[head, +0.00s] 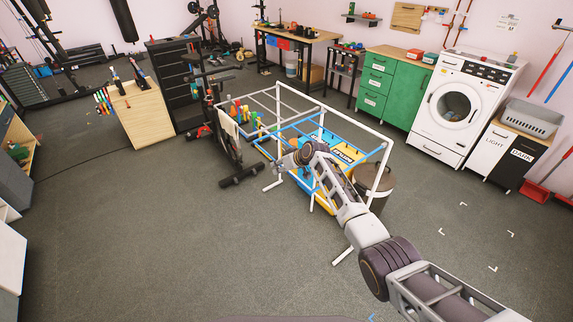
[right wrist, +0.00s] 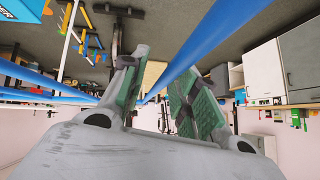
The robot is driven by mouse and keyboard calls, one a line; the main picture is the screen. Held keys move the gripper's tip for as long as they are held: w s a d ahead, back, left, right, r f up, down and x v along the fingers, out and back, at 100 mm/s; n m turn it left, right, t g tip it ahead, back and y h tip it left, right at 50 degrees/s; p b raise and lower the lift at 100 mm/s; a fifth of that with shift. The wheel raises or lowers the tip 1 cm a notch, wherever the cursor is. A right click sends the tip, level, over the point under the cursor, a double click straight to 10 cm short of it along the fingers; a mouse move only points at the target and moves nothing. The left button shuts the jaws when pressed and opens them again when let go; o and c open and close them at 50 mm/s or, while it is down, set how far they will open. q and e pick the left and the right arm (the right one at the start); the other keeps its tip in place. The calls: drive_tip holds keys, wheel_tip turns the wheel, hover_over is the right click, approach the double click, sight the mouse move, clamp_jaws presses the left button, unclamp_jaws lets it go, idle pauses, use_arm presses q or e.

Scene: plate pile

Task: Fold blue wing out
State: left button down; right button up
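The drying rack (head: 334,107) has a white tube frame and stands on the grey floor in the middle of the head view. Its blue wing (head: 352,129) is a frame of blue tubes within the white frame. My right gripper (head: 299,155) is at the wing's near side, partly hidden by my own wrist. In the right wrist view its two green-padded fingers (right wrist: 160,88) are spread apart. A thick blue tube (right wrist: 222,37) runs behind and between them in the picture; I cannot tell whether it lies inside the grip. My left gripper is not in view.
A yellow and blue box (head: 343,150) and a dark bin (head: 374,179) stand behind my right arm by the rack. A dark wheeled stand (head: 226,140) is just left of the rack. The floor in front is clear.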

drive_tip(key=shift+s+d+r, duration=0.1)
drive_tip(key=shift+r, duration=0.05)
drive_tip(key=v, duration=1.1)
drive_tip(key=shift+r, duration=0.2)
idle(0.5)
drive_tip(key=shift+s+d, duration=0.15)
drive_tip(key=shift+f, duration=0.1)
